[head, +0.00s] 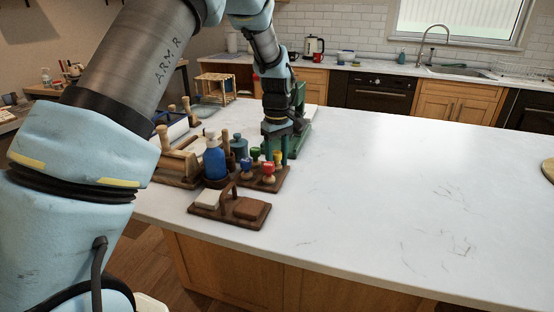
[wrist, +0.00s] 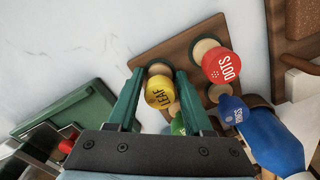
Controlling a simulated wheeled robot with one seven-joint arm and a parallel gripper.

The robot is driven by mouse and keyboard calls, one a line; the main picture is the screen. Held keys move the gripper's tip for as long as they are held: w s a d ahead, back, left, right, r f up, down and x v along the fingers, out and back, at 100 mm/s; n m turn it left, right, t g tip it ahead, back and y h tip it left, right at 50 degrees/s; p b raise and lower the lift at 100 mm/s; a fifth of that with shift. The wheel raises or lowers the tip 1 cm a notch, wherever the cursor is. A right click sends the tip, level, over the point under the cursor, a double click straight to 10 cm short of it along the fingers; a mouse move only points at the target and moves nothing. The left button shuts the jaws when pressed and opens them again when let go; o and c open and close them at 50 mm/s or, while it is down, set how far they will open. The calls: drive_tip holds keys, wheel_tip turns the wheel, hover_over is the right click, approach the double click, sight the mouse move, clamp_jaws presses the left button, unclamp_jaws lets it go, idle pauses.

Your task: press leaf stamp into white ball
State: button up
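The leaf stamp has a yellow cap lettered LEAF (wrist: 159,92) and stands in a brown wooden rack (wrist: 160,48). In the head view the yellow stamp (head: 278,157) shows just below my gripper (head: 283,150). In the wrist view my gripper (wrist: 160,75) has its two green fingers apart on either side of the yellow cap, with gaps beside it. Nothing is clearly held. I cannot make out a white ball in either view.
The rack also holds a red DOTS stamp (wrist: 222,66), a green stamp (wrist: 179,125) and a blue stamp (wrist: 265,135), close to my fingers. A blue bottle (head: 214,160) and a wooden block tray (head: 230,208) stand nearby.

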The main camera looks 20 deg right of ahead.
drive_tip(key=o, duration=0.4)
drive_tip(key=shift+c, duration=0.2)
drive_tip(key=shift+r, duration=0.1)
